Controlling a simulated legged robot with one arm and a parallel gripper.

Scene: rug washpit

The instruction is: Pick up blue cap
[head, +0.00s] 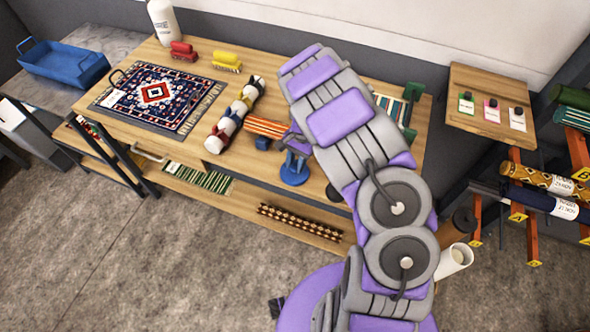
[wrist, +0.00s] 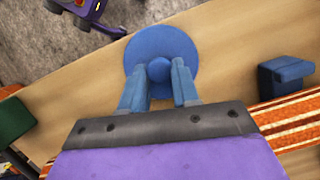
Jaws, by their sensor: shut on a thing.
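The blue cap (head: 294,174) is a round blue disc with a small knob on top, at the front edge of the wooden table, left of my arm. In the wrist view the cap (wrist: 160,42) lies straight ahead of the fingers. My gripper (wrist: 159,74) has its two blue fingers shut on the knob, one on each side. In the head view my gripper (head: 296,147) is above the disc and partly hidden by my arm. I cannot tell whether the disc touches the tabletop.
An orange striped textile (head: 268,127) lies beside the cap. Rolled rugs (head: 236,115), a patterned rug (head: 157,95), red brush (head: 183,51) and yellow brush (head: 227,61) are on the table. A blue tray (head: 63,65) stands far left. A lower shelf (head: 240,203) runs underneath.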

